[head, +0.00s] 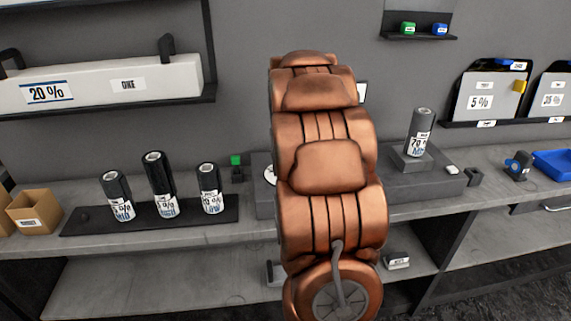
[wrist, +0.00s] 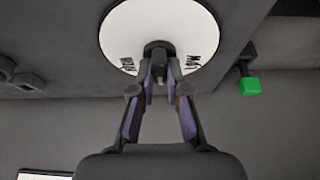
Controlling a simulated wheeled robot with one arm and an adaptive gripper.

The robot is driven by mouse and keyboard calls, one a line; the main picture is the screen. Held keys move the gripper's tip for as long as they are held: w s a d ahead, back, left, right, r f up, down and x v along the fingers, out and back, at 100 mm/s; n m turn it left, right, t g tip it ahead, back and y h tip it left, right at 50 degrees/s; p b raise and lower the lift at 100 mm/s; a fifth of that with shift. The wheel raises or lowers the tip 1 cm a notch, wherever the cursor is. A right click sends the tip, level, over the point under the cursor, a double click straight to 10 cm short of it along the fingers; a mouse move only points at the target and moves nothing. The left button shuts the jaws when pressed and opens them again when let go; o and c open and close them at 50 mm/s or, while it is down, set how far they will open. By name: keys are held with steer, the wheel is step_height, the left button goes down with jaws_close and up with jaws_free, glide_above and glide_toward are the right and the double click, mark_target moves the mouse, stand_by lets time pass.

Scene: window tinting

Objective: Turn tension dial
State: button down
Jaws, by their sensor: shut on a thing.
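The tension dial is a round white face (wrist: 120,28) with dark lettering, upside down in the wrist view, and a dark knob (wrist: 157,50) at its middle. My gripper (wrist: 159,75) is shut on the knob, a finger on each side. The fingertips partly cover the knob, so I cannot tell its pointing direction. In the head view only a sliver of the white face (head: 269,175) shows at the left edge of my copper-coloured arm. The arm hides my gripper and the rest of the dial there.
A grey unit (head: 262,200) on the counter carries the dial and, at right, a film roll (head: 421,128). Several dark rolls stand on a black mat (head: 85,228) at left. A green-topped part (head: 236,160) sits near the dial and shows in the wrist view (wrist: 250,87).

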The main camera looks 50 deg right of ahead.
steer(key=c, duration=1.2)
jaws_free()
steer(key=shift+o, duration=0.2)
steer(key=v, duration=1.2)
steer(key=shift+d, duration=0.1)
